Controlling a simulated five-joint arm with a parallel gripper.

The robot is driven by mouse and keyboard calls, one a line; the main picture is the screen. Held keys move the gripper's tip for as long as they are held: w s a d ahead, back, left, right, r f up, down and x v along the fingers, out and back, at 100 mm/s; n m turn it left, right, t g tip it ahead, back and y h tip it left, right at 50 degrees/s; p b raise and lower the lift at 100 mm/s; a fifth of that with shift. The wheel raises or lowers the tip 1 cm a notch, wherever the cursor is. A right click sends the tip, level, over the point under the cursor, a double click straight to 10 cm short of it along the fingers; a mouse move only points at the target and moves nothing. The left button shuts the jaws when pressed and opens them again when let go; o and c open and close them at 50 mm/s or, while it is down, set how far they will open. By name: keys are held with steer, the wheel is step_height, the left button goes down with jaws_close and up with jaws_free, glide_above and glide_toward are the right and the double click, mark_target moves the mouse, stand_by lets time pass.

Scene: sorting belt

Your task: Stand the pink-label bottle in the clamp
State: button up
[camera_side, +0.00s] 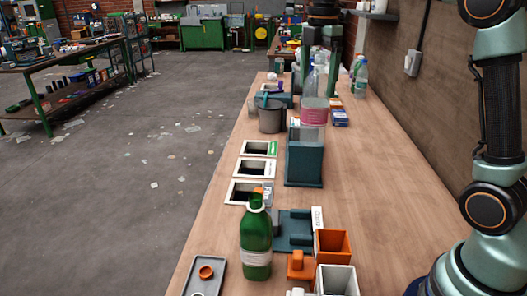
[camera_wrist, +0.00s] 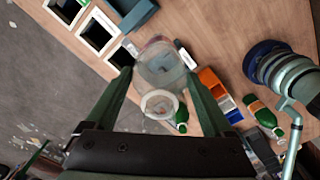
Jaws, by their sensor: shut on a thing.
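The clear pink-label bottle (camera_side: 314,114) hangs roughly upright in the side view, its lower end overlapping the top of a teal block. My gripper (camera_side: 320,72) comes from above with its dark green fingers on either side of the bottle's upper part. In the wrist view, the bottle (camera_wrist: 160,65) lies between the fingers of my gripper (camera_wrist: 158,80), its round mouth toward the camera. A low teal fixture with a white lettered plate, apparently the clamp (camera_side: 293,228), sits behind the green bottle in the side view. Its hold is partly hidden.
A green bottle (camera_side: 255,240) stands at the front, beside a grey tray (camera_side: 208,262) and an orange bin (camera_side: 332,246). The teal block (camera_side: 304,166) stands mid-bench. White-framed slots (camera_side: 252,168) line the left edge; a grey bucket (camera_side: 271,118) is behind them.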

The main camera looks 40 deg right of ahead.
steer(key=s+a, duration=0.7)
steer(key=a, duration=0.4)
step_height(320, 180, down, 17)
steer(key=shift+w+d, duration=0.2)
steer(key=shift+d, duration=0.05)
stand_by(0.3)
steer(key=shift+f, duration=0.85)
stand_by(0.6)
steer(key=o, duration=1.5)
